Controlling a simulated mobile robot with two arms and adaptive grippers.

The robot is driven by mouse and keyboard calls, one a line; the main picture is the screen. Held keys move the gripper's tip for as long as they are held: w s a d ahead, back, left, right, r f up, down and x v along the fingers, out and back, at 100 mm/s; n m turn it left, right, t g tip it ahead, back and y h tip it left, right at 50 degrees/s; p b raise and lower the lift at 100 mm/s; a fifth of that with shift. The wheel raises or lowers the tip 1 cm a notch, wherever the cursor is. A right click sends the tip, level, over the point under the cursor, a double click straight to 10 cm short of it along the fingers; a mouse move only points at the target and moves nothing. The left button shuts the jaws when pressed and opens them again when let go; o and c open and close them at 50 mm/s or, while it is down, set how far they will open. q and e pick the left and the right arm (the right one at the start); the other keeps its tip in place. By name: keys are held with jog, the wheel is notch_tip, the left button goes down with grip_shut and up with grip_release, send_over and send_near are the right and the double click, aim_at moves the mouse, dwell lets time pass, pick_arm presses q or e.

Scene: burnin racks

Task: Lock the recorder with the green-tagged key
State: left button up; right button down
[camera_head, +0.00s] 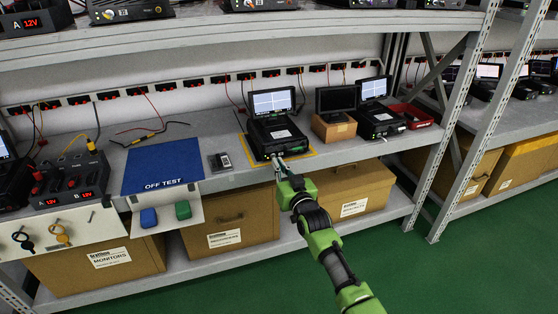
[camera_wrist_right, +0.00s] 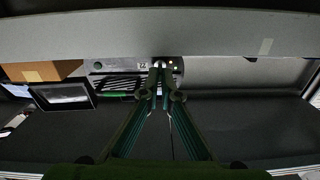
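The recorder (camera_head: 275,132) is a black unit with a lit screen (camera_head: 272,101), standing on a yellow-edged mat (camera_head: 301,154) on the bench. My right gripper (camera_head: 278,160) is at the recorder's front face. In the right wrist view its fingertips (camera_wrist_right: 160,66) nearly meet at the front panel (camera_wrist_right: 118,68), beside a small label and a green light. They appear closed on a small key-sized piece, mostly hidden; its green tag does not show. On the key panel (camera_head: 95,240) hang a dark-tagged key (camera_head: 22,240) and a yellow-tagged key (camera_head: 61,235); the right hook is bare. My left gripper is out of view.
A blue OFF TEST mat (camera_head: 162,165), a small dark device (camera_head: 220,161) and a ledge with blue and green blocks (camera_head: 183,210) lie left of the recorder. A small monitor on a cardboard box (camera_head: 334,130) and another recorder (camera_head: 379,121) stand close on its right.

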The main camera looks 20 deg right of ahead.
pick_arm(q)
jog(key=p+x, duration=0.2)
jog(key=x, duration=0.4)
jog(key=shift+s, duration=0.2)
pick_arm(e)
jog(key=shift+a+n, duration=0.1)
jog(key=shift+n, duration=4.1)
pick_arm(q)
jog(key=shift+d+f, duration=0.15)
pick_arm(e)
jog(key=shift+f, duration=0.1)
jog(key=c, duration=2.3)
grip_release()
